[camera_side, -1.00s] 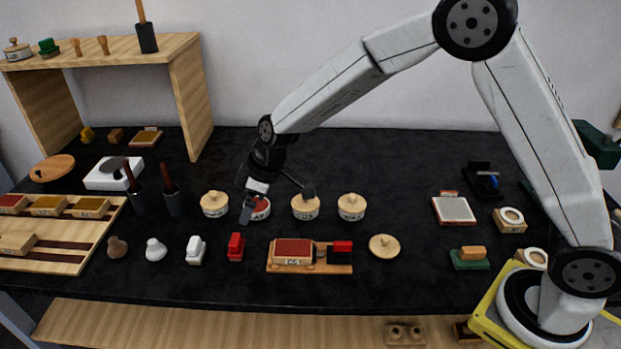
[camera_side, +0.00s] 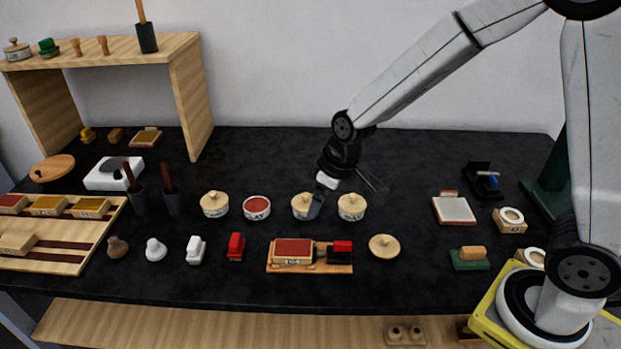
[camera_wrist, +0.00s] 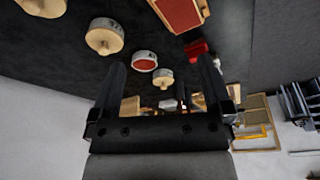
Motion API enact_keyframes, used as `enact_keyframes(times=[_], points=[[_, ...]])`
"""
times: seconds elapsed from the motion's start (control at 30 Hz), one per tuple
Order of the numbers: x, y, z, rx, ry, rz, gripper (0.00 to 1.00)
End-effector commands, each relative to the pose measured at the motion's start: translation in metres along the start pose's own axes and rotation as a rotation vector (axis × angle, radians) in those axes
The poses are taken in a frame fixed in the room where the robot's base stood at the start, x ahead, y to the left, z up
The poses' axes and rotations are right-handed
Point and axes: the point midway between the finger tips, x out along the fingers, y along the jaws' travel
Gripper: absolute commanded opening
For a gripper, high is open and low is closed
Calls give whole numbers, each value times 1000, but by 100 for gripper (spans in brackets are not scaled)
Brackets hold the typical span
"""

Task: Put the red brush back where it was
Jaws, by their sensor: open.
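Two red items could be the red brush, and I cannot tell which: a small upright red block (camera_side: 236,247) in the front row, and a red-and-black piece (camera_side: 342,248) at the right end of a wooden tray (camera_side: 318,268). That tray also bears a red pad (camera_side: 293,250), which shows in the wrist view (camera_wrist: 180,13). A red piece (camera_wrist: 197,48) shows there below the pad. My gripper (camera_side: 345,195) is open and empty above the row of round jars.
An uncovered jar with red contents (camera_side: 257,208) stands left of my gripper. Lidded jars (camera_side: 214,204) (camera_side: 351,207) flank it. A wooden lid (camera_side: 384,246) lies on the table. Two dark cups (camera_side: 174,202) hold brown-handled tools. The black table is clear behind the jars.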

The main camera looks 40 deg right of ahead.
Motion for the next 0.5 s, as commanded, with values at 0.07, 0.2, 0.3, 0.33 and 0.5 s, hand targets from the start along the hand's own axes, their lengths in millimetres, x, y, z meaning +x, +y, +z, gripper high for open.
enact_keyframes(times=[0.07, 0.2, 0.3, 0.33, 0.5], points=[[-11, 7, 28, 75, -13, 24, 100], [-24, 14, 75, 199, -32, 63, 100], [-29, 15, 102, 270, -41, 85, 100], [-30, 15, 108, 288, -44, 89, 100], [-35, 15, 131, 346, -51, 106, 100]])
